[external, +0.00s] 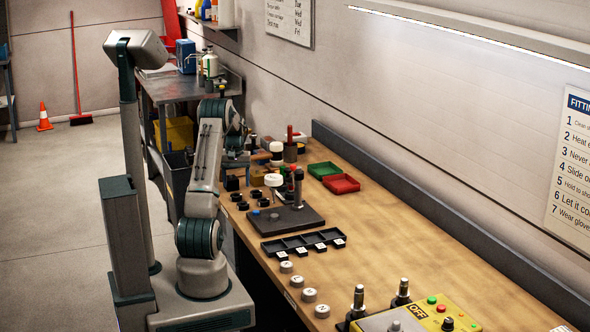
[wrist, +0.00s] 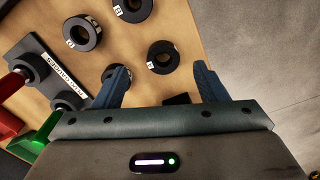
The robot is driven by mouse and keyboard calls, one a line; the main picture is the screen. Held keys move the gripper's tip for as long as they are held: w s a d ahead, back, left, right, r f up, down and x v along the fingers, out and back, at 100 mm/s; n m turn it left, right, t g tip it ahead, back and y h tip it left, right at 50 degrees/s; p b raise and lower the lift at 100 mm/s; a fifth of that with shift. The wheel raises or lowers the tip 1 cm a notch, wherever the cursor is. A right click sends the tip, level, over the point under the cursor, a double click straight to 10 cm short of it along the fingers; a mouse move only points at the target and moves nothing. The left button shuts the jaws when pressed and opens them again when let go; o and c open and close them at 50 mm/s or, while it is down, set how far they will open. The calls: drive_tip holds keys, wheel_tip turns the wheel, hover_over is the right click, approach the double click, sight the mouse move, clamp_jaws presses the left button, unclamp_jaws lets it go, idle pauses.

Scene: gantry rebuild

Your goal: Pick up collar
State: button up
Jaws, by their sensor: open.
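Several black ring-shaped collars with small white tags lie on the wooden bench. In the wrist view one collar (wrist: 163,57) lies ahead of and between the fingertips of my gripper (wrist: 159,70), apart from both fingers as far as I can tell. A second collar (wrist: 82,34) lies to the left and a third collar (wrist: 131,8) is at the top. Another dark ring (wrist: 108,72) is partly hidden behind the left finger. My gripper is open with nothing between its blue fingers. In the external view the collars (external: 255,194) sit near the bench's front edge; my fingers are hard to make out there.
A dark labelled block with upright posts (wrist: 42,62) stands left in the wrist view. A green tray (external: 323,169) and red tray (external: 341,184) sit behind. A black compartment tray (external: 303,242) and white-topped pieces (external: 309,295) lie nearer. The bench edge drops to grey floor.

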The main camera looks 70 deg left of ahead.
drive_tip(key=f+p, duration=0.1)
drive_tip(key=f, duration=0.1)
drive_tip(key=a+f+p, duration=0.1)
drive_tip(key=f, duration=0.1)
drive_tip(key=shift+f, duration=0.7)
drive_tip(key=shift+c, duration=0.4)
drive_tip(key=c, duration=1.1)
drive_tip(key=shift+r, duration=0.15)
